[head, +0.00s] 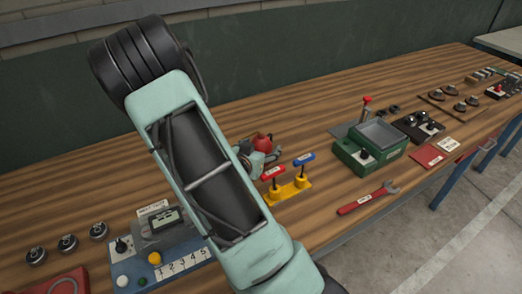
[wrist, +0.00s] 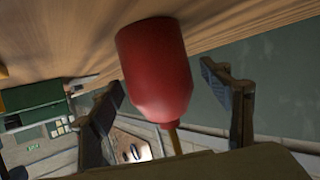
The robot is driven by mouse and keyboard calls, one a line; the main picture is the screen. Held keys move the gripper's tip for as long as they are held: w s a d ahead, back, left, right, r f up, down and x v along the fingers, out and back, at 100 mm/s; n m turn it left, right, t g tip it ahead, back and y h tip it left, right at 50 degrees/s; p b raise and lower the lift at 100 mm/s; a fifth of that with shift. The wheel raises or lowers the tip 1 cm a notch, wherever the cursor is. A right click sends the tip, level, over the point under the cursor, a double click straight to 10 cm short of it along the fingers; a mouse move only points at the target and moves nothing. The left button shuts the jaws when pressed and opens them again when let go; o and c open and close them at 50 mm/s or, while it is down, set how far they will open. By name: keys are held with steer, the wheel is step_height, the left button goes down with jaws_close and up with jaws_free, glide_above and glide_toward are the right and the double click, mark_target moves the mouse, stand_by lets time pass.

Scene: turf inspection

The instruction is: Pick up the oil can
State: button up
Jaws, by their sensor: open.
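The oil can (head: 263,141) is red and stands on the wooden bench, partly hidden behind my gripper and arm in the head view. In the wrist view the red oil can (wrist: 155,70) is large and near, with a thin yellowish spout at its lower end in the picture. My gripper (wrist: 163,85) is open, with one finger on each side of the can. Gaps show between the can and both fingers. In the head view my gripper (head: 258,157) is small and close beside the can.
A yellow stand with red and blue T-handles (head: 289,188) is just right of my gripper. A green box with a tray (head: 369,147) and a red wrench (head: 367,198) lie further right. A blue-grey device (head: 165,250) is at the lower left. Bare bench lies behind the can.

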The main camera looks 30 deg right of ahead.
steer(key=shift+c, duration=0.4)
steer(key=c, duration=1.5)
steer(key=shift+r, duration=0.15)
